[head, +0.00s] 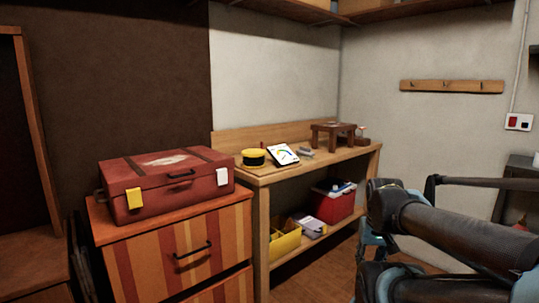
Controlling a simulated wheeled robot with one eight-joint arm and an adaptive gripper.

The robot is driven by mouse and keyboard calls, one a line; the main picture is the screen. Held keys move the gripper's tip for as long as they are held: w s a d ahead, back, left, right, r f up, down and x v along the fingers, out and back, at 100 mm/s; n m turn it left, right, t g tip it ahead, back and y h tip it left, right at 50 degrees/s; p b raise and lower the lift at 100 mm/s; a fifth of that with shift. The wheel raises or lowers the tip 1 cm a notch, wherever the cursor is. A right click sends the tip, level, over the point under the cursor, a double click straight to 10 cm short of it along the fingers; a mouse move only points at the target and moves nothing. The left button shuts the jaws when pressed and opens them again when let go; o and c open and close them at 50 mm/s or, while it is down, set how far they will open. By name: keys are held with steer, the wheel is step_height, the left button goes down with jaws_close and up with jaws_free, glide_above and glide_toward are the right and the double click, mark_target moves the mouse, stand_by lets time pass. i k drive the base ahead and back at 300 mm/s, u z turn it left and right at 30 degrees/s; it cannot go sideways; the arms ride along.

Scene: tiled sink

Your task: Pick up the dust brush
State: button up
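I cannot make out the dust brush for certain. Small grey items (305,152) lie on the wooden workbench (262,175) between a white tablet-like panel and a small wooden stool. A small reddish-brown thing (362,140) sits at the bench's right end, beside the stool. Either is too small to name surely. My arm, with dark tubes and blue joints, fills the lower right of the head view, in front of the bench's right end. My gripper's fingers do not show.
A yellow-and-black round object (253,157), the panel (283,154) and the stool (333,133) stand on the bench. A red suitcase (165,183) rests on a striped cabinet (180,250) at left. The shelf below holds a yellow bin (285,242) and red box (333,205).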

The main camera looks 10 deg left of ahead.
mark_target(305, 153)
steer(key=u, duration=0.15)
steer(key=i, duration=1.5)
steer(key=z, duration=0.25)
